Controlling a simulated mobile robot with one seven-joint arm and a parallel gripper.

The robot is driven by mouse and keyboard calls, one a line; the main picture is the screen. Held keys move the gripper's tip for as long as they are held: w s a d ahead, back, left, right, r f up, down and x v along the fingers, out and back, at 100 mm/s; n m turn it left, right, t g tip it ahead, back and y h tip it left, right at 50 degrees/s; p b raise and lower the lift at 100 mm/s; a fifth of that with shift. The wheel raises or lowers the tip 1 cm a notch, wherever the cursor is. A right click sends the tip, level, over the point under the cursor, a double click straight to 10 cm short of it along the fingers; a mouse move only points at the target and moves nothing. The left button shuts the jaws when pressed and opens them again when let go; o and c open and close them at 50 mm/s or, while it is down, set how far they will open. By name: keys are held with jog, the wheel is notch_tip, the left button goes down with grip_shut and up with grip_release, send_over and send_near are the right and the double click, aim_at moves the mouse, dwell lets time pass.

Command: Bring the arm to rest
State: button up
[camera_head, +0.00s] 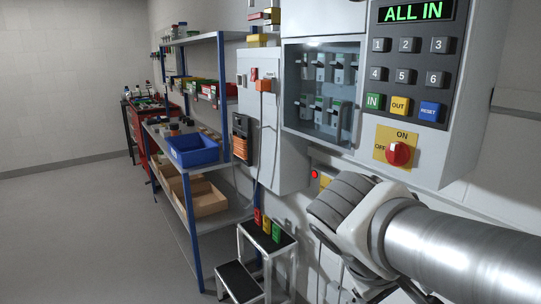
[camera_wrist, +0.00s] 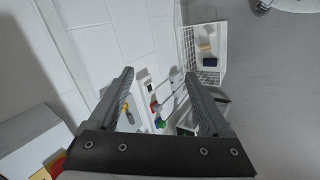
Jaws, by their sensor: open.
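My gripper (camera_wrist: 159,74) shows in the wrist view with its two grey fingers spread wide and nothing between the fingertips. In the head view my silver and white arm reaches in from the lower right, in front of the wall below the control panel (camera_head: 463,75); the gripper itself does not show there. The panel's display (camera_head: 415,11) reads "ALL IN" in green. Its red rotary knob (camera_head: 398,154) sits on a yellow ON/OFF plate; its exact setting is hard to tell.
A glass-fronted cabinet (camera_head: 322,90) is left of the panel. A blue-posted shelf rack (camera_head: 221,100) holds a blue bin (camera_head: 193,149). A step stool (camera_head: 266,240) stands below. Floor at left is clear. A white wire basket (camera_wrist: 209,75) shows in the wrist view.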

jog(key=s+a+f+m+t+y, duration=0.2)
jog(key=s+a+m+t+y, duration=0.1)
jog(key=a+y, duration=0.25)
notch_tip(320, 180, up, 18)
jog(key=p, duration=1.8)
jog(key=shift+d+y, duration=0.15)
jog(key=shift+y, duration=0.3)
jog(key=shift+r, duration=0.1)
